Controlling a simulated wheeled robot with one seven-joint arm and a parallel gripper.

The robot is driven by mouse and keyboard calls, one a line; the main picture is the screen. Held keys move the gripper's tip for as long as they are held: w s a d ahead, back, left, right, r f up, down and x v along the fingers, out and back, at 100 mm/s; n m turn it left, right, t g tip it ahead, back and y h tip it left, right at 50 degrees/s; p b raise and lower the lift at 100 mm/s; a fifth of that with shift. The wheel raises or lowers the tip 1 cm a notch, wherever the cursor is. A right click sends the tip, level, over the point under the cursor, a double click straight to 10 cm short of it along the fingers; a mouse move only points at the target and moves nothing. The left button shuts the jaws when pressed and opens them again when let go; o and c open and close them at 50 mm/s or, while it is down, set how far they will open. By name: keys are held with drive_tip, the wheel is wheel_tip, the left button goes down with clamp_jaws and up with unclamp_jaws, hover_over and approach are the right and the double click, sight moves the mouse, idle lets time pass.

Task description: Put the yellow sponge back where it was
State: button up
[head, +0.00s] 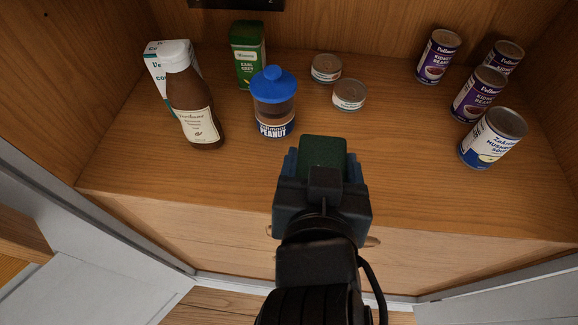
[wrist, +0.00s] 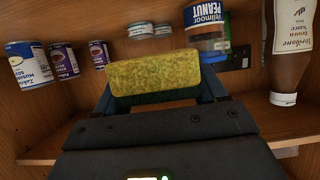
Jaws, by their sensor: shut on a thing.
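The yellow sponge (wrist: 153,75) has a dark green scouring side. In the wrist view it sits between the two fingers of my gripper, yellow face showing. In the head view only its dark green side (head: 322,152) shows at the tip of my gripper (head: 322,165). My gripper is shut on the sponge and holds it at the front part of the wooden shelf (head: 150,172), in front of the peanut butter jar (head: 274,103). Whether the sponge touches the shelf I cannot tell. The jar also shows in the wrist view (wrist: 207,30), upside down.
A brown sauce bottle (head: 190,100), a white box (head: 157,62) and a green tea tin (head: 248,55) stand at the left. Two small cans (head: 348,95) stand at the middle back. Several taller cans (head: 493,138) stand at the right. The shelf is bare between the small cans and the right cans.

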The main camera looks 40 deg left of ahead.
drive_tip(key=a+f, duration=0.1)
drive_tip(key=a, duration=0.1)
drive_tip(key=a+f, duration=0.1)
drive_tip(key=a, duration=0.1)
drive_tip(key=a+f, duration=0.1)
drive_tip(key=shift+w+a+f, duration=0.1)
drive_tip(key=shift+a+f, duration=0.15)
drive_tip(key=shift+a, duration=0.15)
drive_tip(key=shift+f+p, duration=0.45)
drive_tip(key=shift+f, duration=1.55)
drive_tip(key=shift+f, duration=0.1)
drive_tip(key=shift+f, duration=0.1)
drive_tip(key=o, duration=1)
